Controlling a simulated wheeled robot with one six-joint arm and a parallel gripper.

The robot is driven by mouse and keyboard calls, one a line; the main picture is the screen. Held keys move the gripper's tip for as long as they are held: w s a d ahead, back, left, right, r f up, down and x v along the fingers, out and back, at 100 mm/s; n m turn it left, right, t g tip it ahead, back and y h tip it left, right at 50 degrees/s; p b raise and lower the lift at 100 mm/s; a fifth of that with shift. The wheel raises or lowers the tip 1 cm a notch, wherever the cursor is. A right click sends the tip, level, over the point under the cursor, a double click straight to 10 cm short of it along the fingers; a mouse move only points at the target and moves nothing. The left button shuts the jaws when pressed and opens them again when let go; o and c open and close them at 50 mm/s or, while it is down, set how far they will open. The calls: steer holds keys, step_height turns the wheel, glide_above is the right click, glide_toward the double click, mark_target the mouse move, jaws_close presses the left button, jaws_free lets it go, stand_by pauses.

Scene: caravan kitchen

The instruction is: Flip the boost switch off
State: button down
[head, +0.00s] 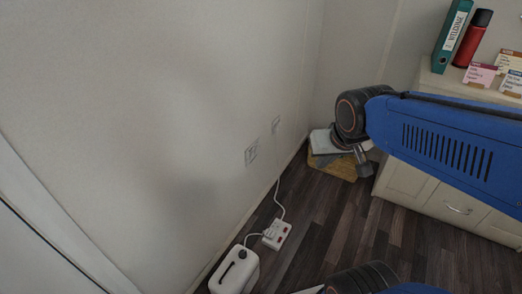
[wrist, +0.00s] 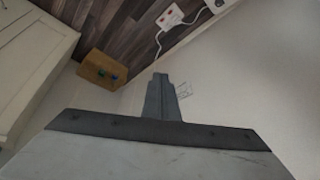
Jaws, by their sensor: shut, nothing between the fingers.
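A white switch plate (head: 252,152) is on the pale wall, left of my arm in the head view. In the wrist view a small wall plate (wrist: 184,91) shows just right of my gripper's fingers, partly hidden by them. I cannot read a boost label on either, nor tell the switch position. My gripper (wrist: 160,80) is shut and empty, its fingers together. In the head view my gripper (head: 364,164) is in front of the far corner, apart from the switch plate.
A power strip with red switches (head: 277,234) and a white jerrycan (head: 236,272) are on the dark floor by the wall. A wooden box (wrist: 102,69) with green and blue knobs stands near the cabinet. A cabinet (head: 440,205) is at right. A socket (head: 276,124) holds the cord.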

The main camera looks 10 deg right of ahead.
steer(key=w+a+f+m, duration=0.1)
steer(key=w+f+m, duration=0.1)
steer(key=w+f, duration=0.4)
steer(key=w+a+f+m+t, duration=0.1)
steer(key=w+f, duration=0.6)
steer(key=w, duration=0.7)
steer(key=w+a+f+m+t+y, duration=0.1)
steer(key=w+f+m, duration=0.2)
steer(key=w+f, duration=0.3)
steer(key=shift+w+a+f, duration=0.3)
steer(key=shift+w, duration=2.05)
steer(key=shift+f, duration=0.1)
glide_toward(257, 150)
steer(key=x, duration=0.6)
steer(key=shift+s+d+f, duration=0.2)
steer(key=shift+d, duration=0.4)
